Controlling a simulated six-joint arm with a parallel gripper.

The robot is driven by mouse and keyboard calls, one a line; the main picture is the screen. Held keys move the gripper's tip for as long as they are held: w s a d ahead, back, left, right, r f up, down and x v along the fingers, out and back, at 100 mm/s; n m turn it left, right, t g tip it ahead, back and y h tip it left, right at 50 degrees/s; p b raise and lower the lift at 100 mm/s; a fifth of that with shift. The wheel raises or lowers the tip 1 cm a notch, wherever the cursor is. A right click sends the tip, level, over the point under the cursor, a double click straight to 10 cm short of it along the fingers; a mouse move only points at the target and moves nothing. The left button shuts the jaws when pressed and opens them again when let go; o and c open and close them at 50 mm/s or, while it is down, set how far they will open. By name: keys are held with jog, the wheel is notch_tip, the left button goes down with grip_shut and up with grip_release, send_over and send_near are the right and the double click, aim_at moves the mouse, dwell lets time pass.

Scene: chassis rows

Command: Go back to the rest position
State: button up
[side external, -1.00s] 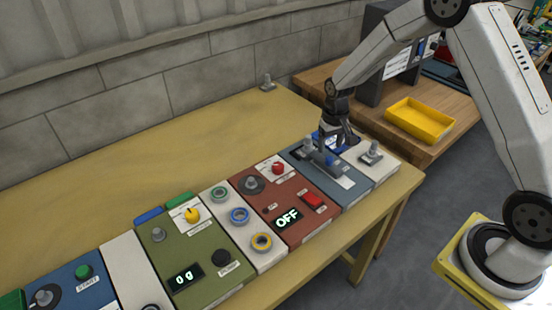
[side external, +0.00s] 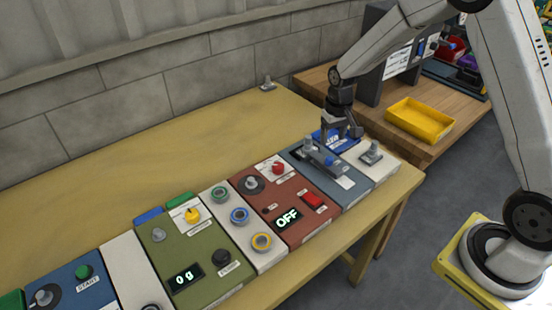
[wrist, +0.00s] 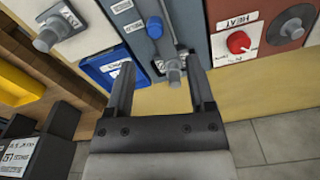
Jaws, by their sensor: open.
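I cannot tell the exact height of the gripper above the panel.
A red panel (side external: 266,207) with a display reading OFF and an olive panel (side external: 200,255) reading 0 g stand to the left. A white panel with a grey fitting (side external: 371,153) is at the right. A blue tray (wrist: 107,68) lies behind. A yellow bin (side external: 420,120) stands on the wooden bench.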

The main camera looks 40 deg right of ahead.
jog(key=s+a+r+n+t, duration=0.1)
jog(key=s+a+r, duration=0.2)
jog(key=s, duration=0.5)
jog(key=s+a+r+n+t, duration=0.1)
jog(key=s+a+r, duration=0.2)
jog(key=s, duration=0.6)
jog(key=shift+a+n, duration=0.4)
jog(key=shift+a, duration=0.35)
